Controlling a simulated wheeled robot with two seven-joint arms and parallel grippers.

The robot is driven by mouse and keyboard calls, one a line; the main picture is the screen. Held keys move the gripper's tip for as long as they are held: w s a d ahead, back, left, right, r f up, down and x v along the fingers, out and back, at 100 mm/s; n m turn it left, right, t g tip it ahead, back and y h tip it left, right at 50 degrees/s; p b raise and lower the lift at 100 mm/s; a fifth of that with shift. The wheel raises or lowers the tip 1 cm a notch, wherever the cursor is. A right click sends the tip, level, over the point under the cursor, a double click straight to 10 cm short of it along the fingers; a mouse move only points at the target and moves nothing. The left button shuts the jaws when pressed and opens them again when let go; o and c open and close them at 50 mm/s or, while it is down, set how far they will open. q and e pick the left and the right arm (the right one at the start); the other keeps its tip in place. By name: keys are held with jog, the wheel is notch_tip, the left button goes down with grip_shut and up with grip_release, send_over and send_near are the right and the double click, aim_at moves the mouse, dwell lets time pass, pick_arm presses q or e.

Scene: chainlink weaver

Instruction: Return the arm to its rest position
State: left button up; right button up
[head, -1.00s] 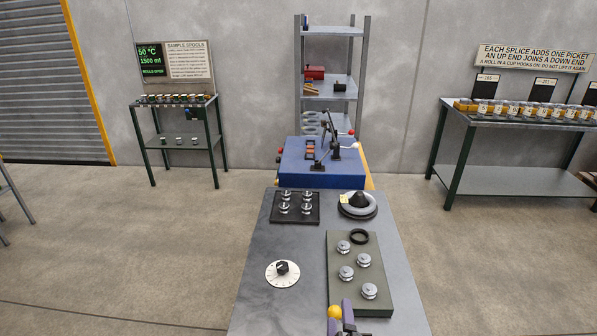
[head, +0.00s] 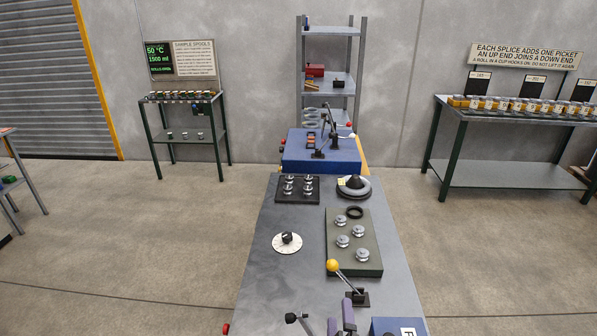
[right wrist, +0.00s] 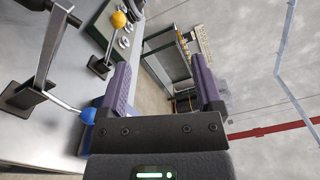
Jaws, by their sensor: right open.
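My right gripper (head: 340,316) is at the bottom edge of the head view, over the near end of the grey bench (head: 290,270). Its two purple fingers are apart with nothing between them. In the right wrist view the open fingers (right wrist: 160,62) point past the bench toward the floor and a far table. A lever with a yellow knob (head: 333,265) stands on the bench just beyond the gripper, apart from it. The lever's yellow knob also shows at upper left in the right wrist view (right wrist: 118,19). My left gripper is not in view.
A green-grey plate (head: 370,262) with metal spools, a dial (head: 287,243), a black spool tray (head: 297,197) and a blue machine (head: 320,160) occupy the bench. A black-knobbed lever (head: 291,318) and a blue box (head: 385,328) are near the gripper. Floor on both sides is clear.

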jog(key=s+d+f+m+g+h, duration=0.1)
jog(key=s+d+m+g+h, duration=0.3)
jog(key=m, duration=1)
jog(key=s+d+f+m+g+h, duration=0.1)
jog(key=s+d+m+g, duration=0.45)
jog(key=m, duration=0.85)
jog(key=s+a+r+m+g+y, duration=0.2)
jog(key=s+m+g+y, duration=0.35)
jog(key=s+m, duration=1.05)
notch_tip(320, 180, down, 35)
jog(key=s+m+g+b, duration=0.1)
jog(key=m+b, duration=0.2)
jog(key=b, duration=1.2)
pick_arm(q)
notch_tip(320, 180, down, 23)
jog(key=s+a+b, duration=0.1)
jog(key=b, duration=0.7)
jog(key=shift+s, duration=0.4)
pick_arm(e)
jog(key=s+d+f+g, duration=0.1)
jog(key=s+d+f, duration=0.1)
jog(key=s+f, duration=1)
notch_tip(320, 180, down, 5)
jog(key=shift+s+d+r, duration=0.1)
jog(key=shift+s+d, duration=0.25)
jog(key=shift+d, duration=0.05)
